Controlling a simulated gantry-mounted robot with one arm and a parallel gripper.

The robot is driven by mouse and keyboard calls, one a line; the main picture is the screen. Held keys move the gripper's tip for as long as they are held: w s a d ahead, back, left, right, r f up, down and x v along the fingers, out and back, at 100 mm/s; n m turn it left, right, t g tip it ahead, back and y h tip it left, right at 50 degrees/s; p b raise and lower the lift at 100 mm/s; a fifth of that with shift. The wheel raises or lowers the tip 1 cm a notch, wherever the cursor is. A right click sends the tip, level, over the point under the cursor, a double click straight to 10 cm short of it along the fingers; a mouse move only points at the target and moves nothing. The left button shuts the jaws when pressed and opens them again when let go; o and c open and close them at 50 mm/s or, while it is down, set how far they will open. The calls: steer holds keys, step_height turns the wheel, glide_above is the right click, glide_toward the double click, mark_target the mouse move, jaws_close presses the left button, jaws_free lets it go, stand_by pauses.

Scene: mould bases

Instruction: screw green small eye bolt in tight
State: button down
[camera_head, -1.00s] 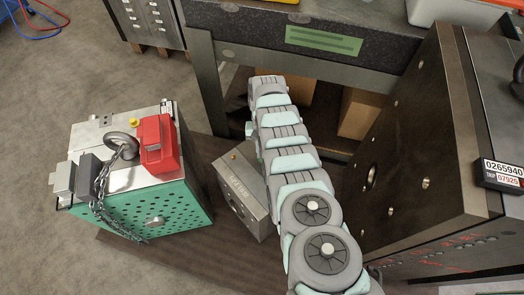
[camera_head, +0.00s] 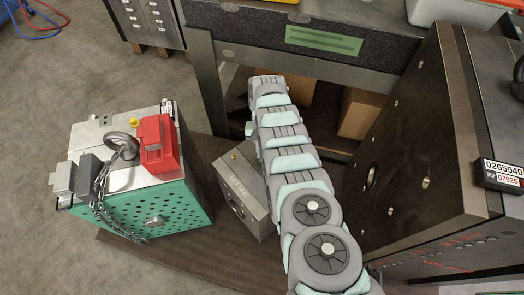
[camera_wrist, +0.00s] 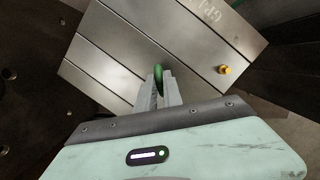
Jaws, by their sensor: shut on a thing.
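The green small eye bolt (camera_wrist: 158,76) shows in the wrist view between the fingertips of my gripper (camera_wrist: 163,92). My gripper is shut on it. Only the green ring shows; its shank is hidden, so I cannot tell how far it sits in the block. Behind it is the top face of a grey steel mould base (camera_wrist: 115,50) with several parallel seams. In the head view the mould base (camera_head: 240,194) stands on the dark floor mat, and my arm hides the gripper and the eye bolt.
A yellow fitting (camera_wrist: 225,69) sits on the mould base. In the head view, a green perforated box (camera_head: 150,222) with a chain and red block stands left. A large dark mould (camera_head: 420,150) stands right. A workbench (camera_head: 300,35) stands behind.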

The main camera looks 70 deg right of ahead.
steer(key=shift+r+m+p, duration=0.2)
steer(key=shift+m+p, duration=0.35)
steer(key=shift+m, duration=0.35)
steer(key=shift+s+a+m+t+p, duration=0.15)
steer(key=shift+m+t+p, duration=0.3)
steer(key=shift+m, duration=0.55)
steer(key=m, duration=0.3)
steer(key=shift+t, duration=0.35)
steer(key=shift+f+m, duration=0.15)
steer(key=shift+m, duration=0.45)
steer(key=shift+m+t, duration=0.3)
steer(key=shift+m, duration=0.2)
